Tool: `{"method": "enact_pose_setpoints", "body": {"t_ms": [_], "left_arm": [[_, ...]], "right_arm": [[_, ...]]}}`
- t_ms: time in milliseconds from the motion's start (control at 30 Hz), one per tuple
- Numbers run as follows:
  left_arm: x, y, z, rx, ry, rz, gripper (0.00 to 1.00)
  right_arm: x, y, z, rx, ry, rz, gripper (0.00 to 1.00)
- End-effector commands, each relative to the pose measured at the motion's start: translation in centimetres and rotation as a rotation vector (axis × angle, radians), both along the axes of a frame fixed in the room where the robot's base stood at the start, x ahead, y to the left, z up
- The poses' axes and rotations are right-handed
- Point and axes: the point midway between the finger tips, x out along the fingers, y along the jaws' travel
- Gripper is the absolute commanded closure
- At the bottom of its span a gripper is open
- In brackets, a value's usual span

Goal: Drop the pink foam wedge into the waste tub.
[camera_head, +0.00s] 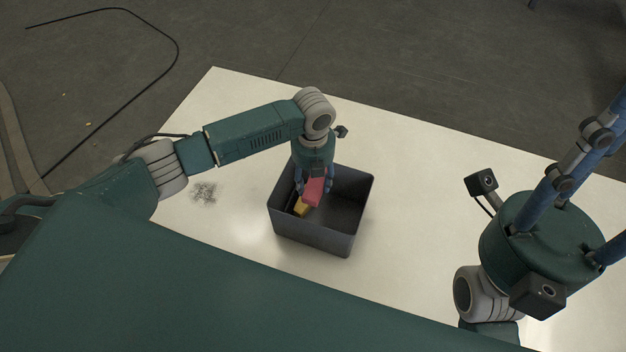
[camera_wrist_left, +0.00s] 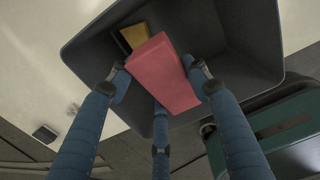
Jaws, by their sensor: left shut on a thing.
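The pink foam wedge (camera_head: 314,193) is held between the blue fingers of my left gripper (camera_head: 314,184), which is shut on it. The wedge hangs over the open dark grey waste tub (camera_head: 318,239), inside its outline in the head view. In the left wrist view the wedge (camera_wrist_left: 163,76) sits between three fingers, with the tub (camera_wrist_left: 255,62) behind it. How far the wedge is above the tub floor is hard to tell. My right gripper (camera_head: 597,185) is at the right edge, its blue fingers running out of the picture, fingertips hidden.
A yellow block (camera_head: 301,208) lies inside the tub, partly hidden by the wedge. The tub stands on a white table (camera_head: 420,160) with bare room around it. A grey speckled patch (camera_head: 204,191) is on the table left of the tub. A black cable (camera_head: 178,50) lies on the floor.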

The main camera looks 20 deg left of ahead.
Motion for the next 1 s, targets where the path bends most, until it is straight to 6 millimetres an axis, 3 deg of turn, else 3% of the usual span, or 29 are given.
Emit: {"method": "enact_pose_setpoints", "body": {"t_ms": [367, 400, 500, 833, 1000], "left_arm": [[0.0, 0.0, -0.4, 0.000, -0.001, 0.000, 0.70], [0.0, 0.0, -0.4, 0.000, -0.001, 0.000, 0.50], [0.0, 0.0, -0.4, 0.000, -0.001, 0.000, 0.30], [0.1, 0.0, -0.3, 0.000, -0.001, 0.000, 0.30], [0.2, 0.0, 1.8, -0.001, -0.004, 0.000, 0.30]], "right_arm": [[0.1, 0.0, -0.4, -0.001, -0.004, -0.001, 0.60], [0.1, 0.0, -0.4, -0.001, -0.004, -0.001, 0.60], [0.1, 0.0, -0.4, -0.001, -0.004, -0.001, 0.60], [0.1, 0.0, -0.4, 0.000, -0.002, -0.001, 0.60], [0.1, 0.0, -0.4, 0.000, -0.002, -0.001, 0.60]]}}
